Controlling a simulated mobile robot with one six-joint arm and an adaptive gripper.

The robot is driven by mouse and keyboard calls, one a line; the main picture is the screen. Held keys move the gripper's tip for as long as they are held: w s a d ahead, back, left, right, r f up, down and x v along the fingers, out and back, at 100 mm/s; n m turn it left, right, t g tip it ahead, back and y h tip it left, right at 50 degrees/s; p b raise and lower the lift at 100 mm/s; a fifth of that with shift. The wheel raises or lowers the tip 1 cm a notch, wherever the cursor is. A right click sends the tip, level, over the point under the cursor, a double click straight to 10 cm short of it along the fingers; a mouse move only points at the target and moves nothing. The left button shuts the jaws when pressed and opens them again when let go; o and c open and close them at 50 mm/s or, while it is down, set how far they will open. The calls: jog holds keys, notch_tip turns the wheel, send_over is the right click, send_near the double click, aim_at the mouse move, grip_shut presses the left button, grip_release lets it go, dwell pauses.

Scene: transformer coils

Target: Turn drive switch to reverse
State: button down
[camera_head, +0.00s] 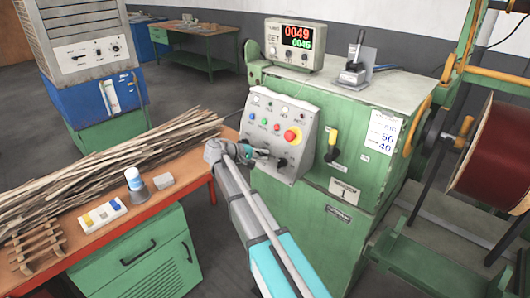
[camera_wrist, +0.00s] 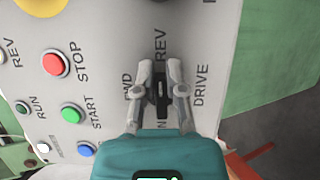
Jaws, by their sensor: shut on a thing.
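The drive switch (camera_wrist: 162,92) is a black knob on the pale control panel, next to the printed words DRIVE, FWD and REV in the wrist view. My gripper (camera_wrist: 161,84) has its two fingers around the knob, one on each side, and is shut on it. The knob's exact pointing direction is partly hidden by the fingers.
Beside the switch are a red stop button (camera_wrist: 55,63), a green start button (camera_wrist: 71,113) and a blue button (camera_wrist: 87,149). A yellow-ringed red button (camera_head: 292,136) sits just above my gripper. A bench (camera_head: 200,192) with wooden strips stands left; a yellow-handled lever (camera_head: 333,138) is right.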

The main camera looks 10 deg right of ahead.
jog(key=shift+w+a+m, duration=0.25)
jog(key=shift+w+m, duration=0.05)
jog(key=c, duration=0.8)
grip_release()
jog(key=shift+o, duration=0.5)
jog(key=shift+s, duration=0.1)
jog(key=shift+s+d+f, duration=0.1)
